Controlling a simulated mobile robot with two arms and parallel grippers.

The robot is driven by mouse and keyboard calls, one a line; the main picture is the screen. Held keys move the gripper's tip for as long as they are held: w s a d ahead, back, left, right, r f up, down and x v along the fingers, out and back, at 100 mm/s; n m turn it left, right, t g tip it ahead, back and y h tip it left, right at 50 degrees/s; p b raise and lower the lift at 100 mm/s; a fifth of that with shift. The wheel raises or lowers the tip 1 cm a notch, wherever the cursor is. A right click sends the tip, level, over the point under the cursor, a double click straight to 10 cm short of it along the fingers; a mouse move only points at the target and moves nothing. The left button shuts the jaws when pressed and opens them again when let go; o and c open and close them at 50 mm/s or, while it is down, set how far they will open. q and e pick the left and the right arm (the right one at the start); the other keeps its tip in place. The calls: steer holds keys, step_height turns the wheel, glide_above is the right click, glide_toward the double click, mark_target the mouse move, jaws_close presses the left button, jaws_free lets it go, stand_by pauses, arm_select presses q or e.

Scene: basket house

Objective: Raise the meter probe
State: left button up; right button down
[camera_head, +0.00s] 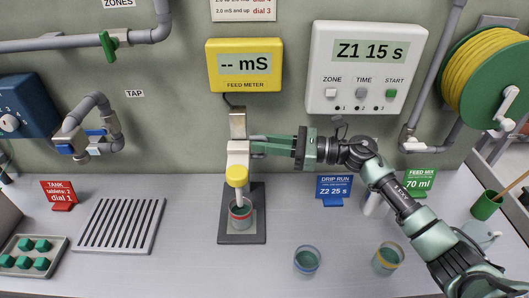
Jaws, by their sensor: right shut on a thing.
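The meter probe (238,162) is a pale block with a yellow collar (239,180) and a stem pointing down. It hangs on the wall side below the yellow feed meter (244,65), which reads "-- mS". Beneath it a cup with a red band (241,216) stands on a dark stand (226,232). The stem's lower end overlaps the cup's rim; I cannot tell how deep it sits. My right gripper (258,147) reaches in from the right and is shut on the probe's pale block, hiding part of its right side. My left gripper is not in view.
A cup with a blue band (307,262) and one with a yellow band (387,258) stand at the front right. A slotted drain tray (117,227) lies left. The counter between stand and drain tray is clear.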

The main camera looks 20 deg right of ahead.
step_height(320, 180, up, 4)
steer(key=shift+w+d+f, duration=0.1)
steer(key=shift+d+f, duration=0.05)
steer(key=shift+f, duration=0.1)
steer(key=shift+w+d+r, duration=0.1)
steer(key=shift+w+r, duration=0.05)
steer(key=shift+r, duration=0.1)
steer(key=c, duration=1.5)
jaws_free()
steer(key=shift+o, duration=0.2)
steer(key=shift+f, duration=0.1)
steer(key=shift+f, duration=0.15)
steer(key=b+v, duration=0.3)
steer(key=v, duration=0.4)
steer(key=shift+s+d, duration=0.25)
steer(key=shift+d, duration=0.05)
